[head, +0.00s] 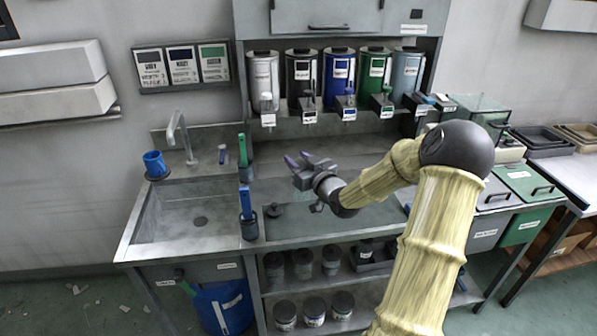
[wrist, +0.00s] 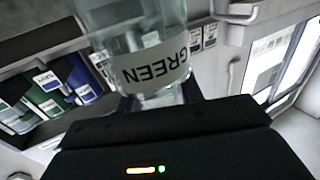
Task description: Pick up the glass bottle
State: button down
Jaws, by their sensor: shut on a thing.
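The glass bottle (wrist: 140,25) is clear, with a white label reading "GREEN" upside down. In the wrist view it fills the top middle, directly beyond my gripper's dark body. My gripper (head: 301,161) is shut on the bottle, and its fingers are mostly hidden in the wrist view. In the head view my gripper is raised above the counter, left of my forearm, with its fingers pointing up and left. I cannot make out the bottle clearly there.
Several colored dispensers (head: 337,75) hang on the back wall above the counter. A sink (head: 200,215) with a tap (head: 183,130) and a blue mug (head: 155,163) is at the left. A gray panel (head: 340,228) lies below my gripper. Lidded bins (head: 530,185) stand at the right.

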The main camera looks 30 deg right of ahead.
jog(key=shift+r, duration=0.2)
dwell(0.4)
jog(key=s+d+f+m+h+b, duration=0.1)
jog(key=s+d+f+m+h, duration=0.2)
jog(key=s+d, duration=0.6)
jog(key=s+f+h, duration=0.2)
jog(key=s, duration=0.1)
jog(key=shift+s+d+f+m+h, duration=0.2)
jog(key=shift+s+f+m+h, duration=0.1)
jog(key=shift+s+f+m, duration=0.1)
jog(key=shift+w, duration=0.1)
